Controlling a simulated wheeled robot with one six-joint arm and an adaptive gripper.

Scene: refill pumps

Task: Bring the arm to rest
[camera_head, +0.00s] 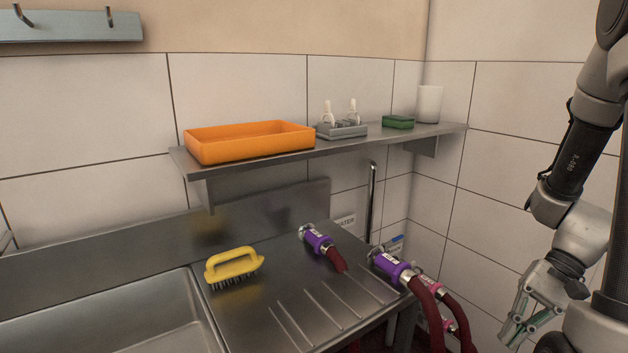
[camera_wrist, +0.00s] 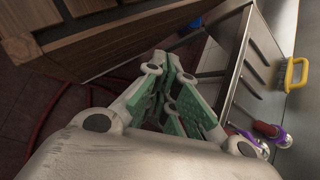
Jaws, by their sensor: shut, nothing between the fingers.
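My gripper (camera_head: 518,322) hangs at the right of the head view, to the right of the sink counter and apart from everything on it. In the wrist view my gripper (camera_wrist: 172,72) shows its green-padded fingers drawn together, with nothing between them. My arm comes down along the right edge of the head view, bent, with the gripper pointing down and to the left. Part of the gripper's base is hidden behind another part of my body.
A wall shelf (camera_head: 345,147) carries an orange tray (camera_head: 250,143), small bottles, a green sponge (camera_head: 398,122) and a white cup (camera_head: 429,103). A wooden piece (camera_wrist: 110,38) stands near in the wrist view.

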